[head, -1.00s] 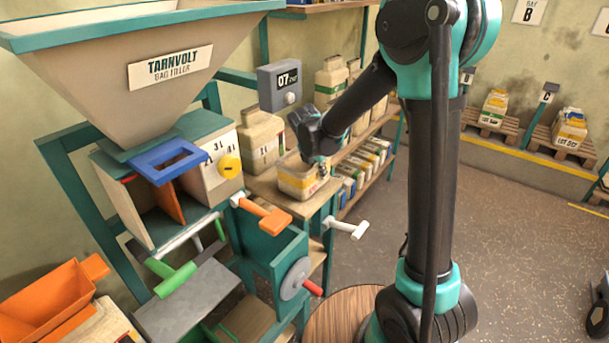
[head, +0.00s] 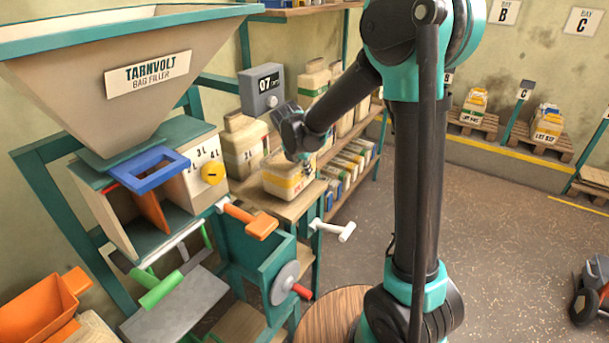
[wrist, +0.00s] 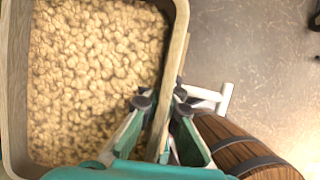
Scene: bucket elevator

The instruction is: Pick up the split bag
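A squat, open-topped cream bag (head: 285,185) with a yellow-orange band stands on a wooden bench top beside the bag filler. It is the likeliest split bag, but I see no split. In the wrist view the bag (wrist: 177,45) shows from above, full of tan lumps. My gripper (head: 308,160) is at its right side in the head view. In the wrist view my gripper's fingertips (wrist: 162,103) straddle the right wall, one inside over the lumps and one outside. Whether both fingers press on the wall is unclear. The bag's far lower side is hidden.
The filler's hopper (head: 100,75) and blue frame (head: 145,170) stand left. An orange handle (head: 250,220) and a white handle (head: 335,229) jut out nearby. A larger jug-like bag (head: 243,145) stands close behind. Shelves hold more bags.

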